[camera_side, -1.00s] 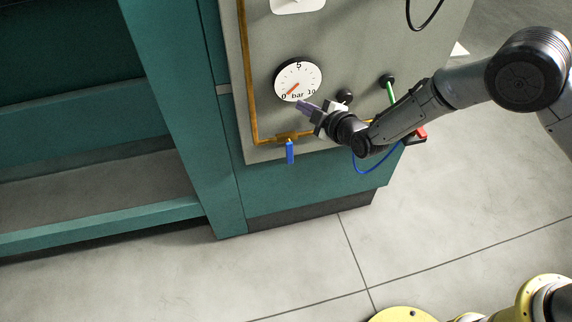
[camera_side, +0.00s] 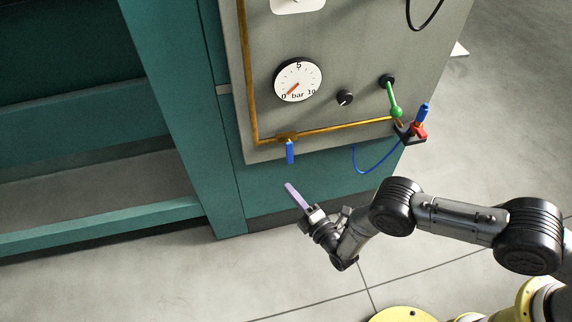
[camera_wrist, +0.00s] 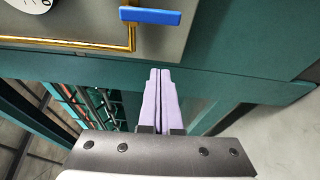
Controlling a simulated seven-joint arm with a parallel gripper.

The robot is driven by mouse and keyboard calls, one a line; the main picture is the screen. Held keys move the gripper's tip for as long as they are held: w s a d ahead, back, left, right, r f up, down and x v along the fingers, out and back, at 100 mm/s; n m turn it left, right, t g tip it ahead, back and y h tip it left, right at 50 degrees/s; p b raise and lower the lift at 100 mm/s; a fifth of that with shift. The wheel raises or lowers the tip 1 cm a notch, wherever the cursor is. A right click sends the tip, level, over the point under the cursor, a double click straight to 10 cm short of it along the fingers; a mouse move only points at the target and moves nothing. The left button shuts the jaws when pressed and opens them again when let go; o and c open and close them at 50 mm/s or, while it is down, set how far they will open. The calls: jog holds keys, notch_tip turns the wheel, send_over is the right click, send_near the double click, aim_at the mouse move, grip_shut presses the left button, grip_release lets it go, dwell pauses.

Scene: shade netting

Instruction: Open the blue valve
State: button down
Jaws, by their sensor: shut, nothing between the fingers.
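The blue valve handle (camera_side: 290,152) hangs down from the brass pipe at the lower left of the grey panel, at right angles to the pipe's lower run. In the wrist view the blue handle (camera_wrist: 150,15) lies across the top of the picture, beyond my fingertips. My gripper (camera_side: 290,187) is below the handle in the side view, apart from it, with its lilac fingers pointing up and to the left. In the wrist view my gripper's fingers (camera_wrist: 163,72) are pressed together with nothing between them.
The brass pipe (camera_side: 345,127) runs along the panel (camera_side: 345,50). A pressure gauge (camera_side: 298,81) with its needle near 0, a black knob (camera_side: 345,98), a green lever (camera_side: 393,100) and a red-and-blue fitting (camera_side: 419,126) are above and right. Free floor lies below.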

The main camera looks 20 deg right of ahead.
aim_at(290, 153)
jog(key=w, duration=0.9)
jog(key=shift+w+d, duration=0.25)
jog(key=shift+d, duration=0.15)
